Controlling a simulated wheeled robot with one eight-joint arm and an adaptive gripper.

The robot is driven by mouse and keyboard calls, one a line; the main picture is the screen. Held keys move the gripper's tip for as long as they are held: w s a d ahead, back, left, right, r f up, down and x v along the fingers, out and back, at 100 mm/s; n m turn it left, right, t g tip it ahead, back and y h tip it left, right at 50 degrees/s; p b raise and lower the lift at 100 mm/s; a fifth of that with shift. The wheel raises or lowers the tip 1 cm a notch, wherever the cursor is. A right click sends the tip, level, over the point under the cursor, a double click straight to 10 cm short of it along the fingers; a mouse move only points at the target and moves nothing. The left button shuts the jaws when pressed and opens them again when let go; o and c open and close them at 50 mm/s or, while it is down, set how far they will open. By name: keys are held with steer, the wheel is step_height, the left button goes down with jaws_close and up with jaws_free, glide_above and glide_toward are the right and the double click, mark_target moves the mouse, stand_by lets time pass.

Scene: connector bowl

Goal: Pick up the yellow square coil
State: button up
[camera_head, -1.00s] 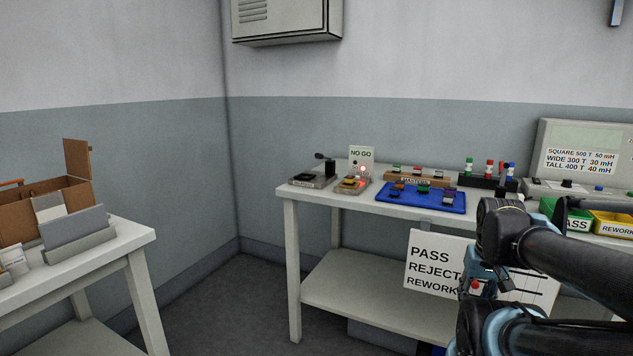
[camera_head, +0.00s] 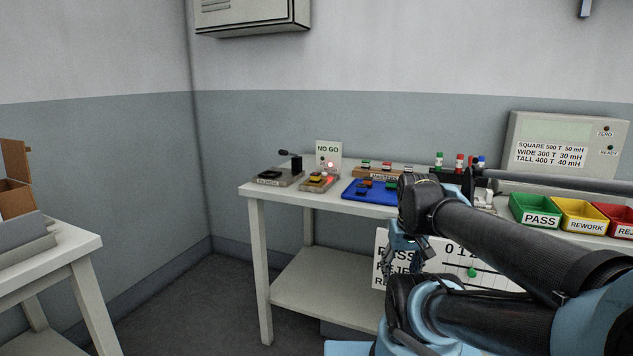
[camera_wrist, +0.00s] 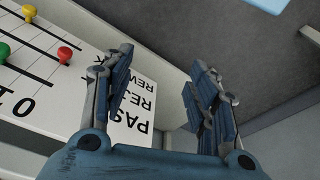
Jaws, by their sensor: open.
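A small yellow block that looks like the yellow square coil (camera_head: 317,177) sits on the tan fixture (camera_head: 328,183) below the NO GO sign (camera_head: 328,152), near the left end of the workbench. It is too small to make out its exact shape. My gripper (camera_wrist: 158,88) is open and empty in the wrist view, with the lettered PASS/REJECT/REWORK board (camera_wrist: 100,85) and floor beyond it. In the head view my gripper (camera_head: 406,262) hangs in front of the bench, below and right of the coil and apart from it. The coil is not in the wrist view.
A blue tray (camera_head: 352,194) with small coils lies right of the fixture, partly hidden by my arm. A dark clamp device (camera_head: 278,177) stands left. Green (camera_head: 535,210), yellow (camera_head: 580,217) and red bins stand right. Another table (camera_head: 70,245) is at left, with floor between.

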steer(key=w+a+r+n+y, duration=0.1)
steer(key=w+a+r+n, duration=0.3)
steer(key=w+r, duration=0.6)
steer(key=w+a+r+n+y, duration=0.1)
steer(key=w+a+r+n, duration=0.25)
steer(key=w+r, duration=0.6)
steer(key=n+y, duration=0.2)
steer(key=n, duration=0.4)
glide_toward(316, 174)
steer(key=f, duration=0.1)
steer(key=w+a+f, duration=0.1)
steer(key=f, duration=0.1)
steer(key=shift+a+g, duration=0.25)
steer(key=shift+g, duration=0.05)
steer(key=shift+x, duration=2.8)
steer(key=shift+w+d, duration=0.1)
steer(key=shift+d, duration=0.05)
steer(key=c, duration=1.1)
